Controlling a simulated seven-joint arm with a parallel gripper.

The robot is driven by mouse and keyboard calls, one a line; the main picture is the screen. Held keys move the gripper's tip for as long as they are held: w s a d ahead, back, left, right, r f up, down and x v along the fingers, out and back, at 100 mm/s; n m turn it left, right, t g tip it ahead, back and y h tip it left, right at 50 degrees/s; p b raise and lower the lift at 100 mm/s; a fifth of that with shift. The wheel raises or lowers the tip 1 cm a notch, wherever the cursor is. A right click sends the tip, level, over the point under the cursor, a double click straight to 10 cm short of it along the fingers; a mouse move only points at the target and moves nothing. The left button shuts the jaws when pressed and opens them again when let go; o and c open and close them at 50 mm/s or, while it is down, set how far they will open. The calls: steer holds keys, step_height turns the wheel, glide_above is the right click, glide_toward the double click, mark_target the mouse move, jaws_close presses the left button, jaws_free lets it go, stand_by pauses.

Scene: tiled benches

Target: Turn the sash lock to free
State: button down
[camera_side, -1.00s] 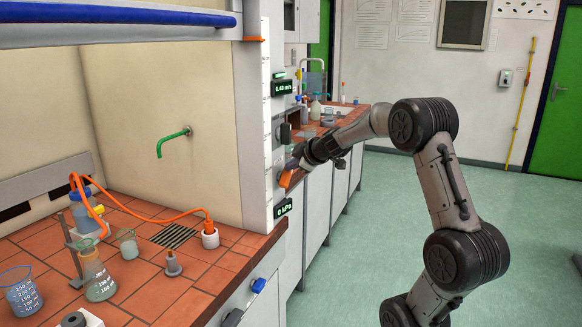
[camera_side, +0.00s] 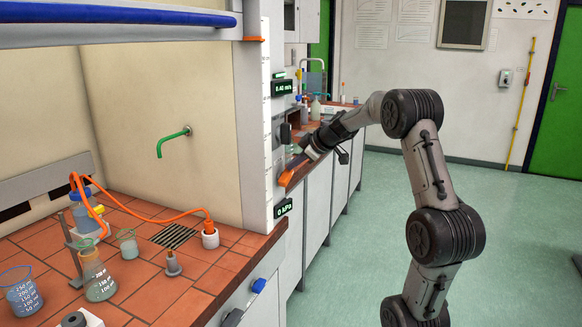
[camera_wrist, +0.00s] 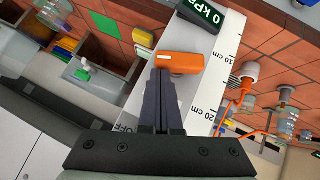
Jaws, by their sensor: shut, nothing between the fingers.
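An orange lever (camera_wrist: 180,63), which looks like the sash lock, is mounted on the white post face in the wrist view. In the side view it shows as a small orange piece (camera_side: 285,179) on the post, partly behind my gripper. My gripper (camera_wrist: 163,72) is shut and empty. Its fingertips overlap the lever's lower edge in the wrist view; whether they touch it I cannot tell. In the side view my gripper (camera_side: 298,164) slants down to the lever from the right.
Glassware, including a flask (camera_side: 97,277), stands on the tiled bench to the left. The floor right of my arm is clear.

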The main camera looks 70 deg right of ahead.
steer(key=shift+d+f, duration=0.15)
steer(key=shift+d, duration=0.4)
steer(key=shift+d+f, duration=0.1)
steer(key=shift+d, duration=0.1)
stand_by(0.4)
